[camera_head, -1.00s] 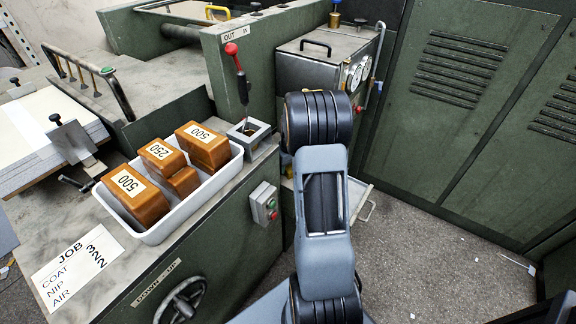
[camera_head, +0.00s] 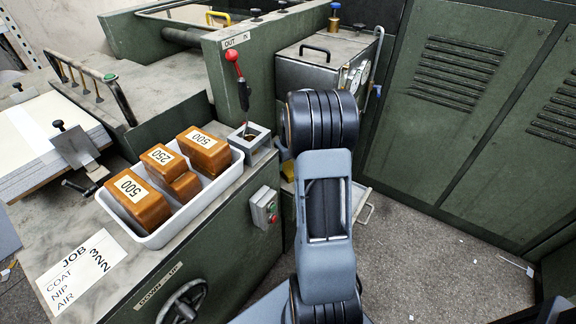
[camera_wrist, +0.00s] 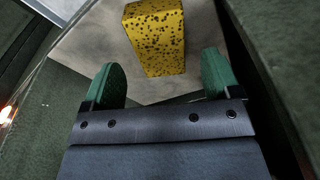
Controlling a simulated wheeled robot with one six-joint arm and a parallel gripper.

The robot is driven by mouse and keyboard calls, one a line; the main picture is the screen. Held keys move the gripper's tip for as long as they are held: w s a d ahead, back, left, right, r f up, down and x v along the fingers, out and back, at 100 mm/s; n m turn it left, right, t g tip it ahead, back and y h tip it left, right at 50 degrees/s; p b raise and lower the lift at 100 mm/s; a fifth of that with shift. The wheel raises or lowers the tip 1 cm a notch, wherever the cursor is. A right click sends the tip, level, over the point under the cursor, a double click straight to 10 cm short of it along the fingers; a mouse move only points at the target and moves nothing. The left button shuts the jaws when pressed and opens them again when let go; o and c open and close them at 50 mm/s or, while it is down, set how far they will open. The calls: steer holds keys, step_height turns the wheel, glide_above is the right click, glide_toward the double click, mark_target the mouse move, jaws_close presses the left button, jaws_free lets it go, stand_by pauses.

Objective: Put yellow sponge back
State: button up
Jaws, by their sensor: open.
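The yellow sponge (camera_wrist: 156,38), speckled with dark holes, lies on a pale grey surface ahead of my gripper in the wrist view. My gripper (camera_wrist: 160,79) is open, with its two green fingertips spread apart. The sponge is beyond the fingertips, roughly in line with the gap, and nothing is between them. In the head view my arm hides the gripper. A small patch of yellow (camera_head: 287,171) shows just left of my arm, by the cabinet; I cannot tell for sure that it is the sponge.
A white tray (camera_head: 158,241) holds brown blocks labelled 500 and 250 on the machine top. A red-knobbed lever (camera_head: 232,56) and a button box (camera_head: 264,207) are near my arm. Green walls stand close on both sides of my gripper in the wrist view.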

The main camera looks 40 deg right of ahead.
step_height(320, 180, up, 8)
steer(key=p, duration=0.1)
steer(key=shift+s+f+p, duration=0.15)
steer(key=shift+s+p, duration=0.2)
steer(key=shift+s, duration=0.1)
stand_by(0.3)
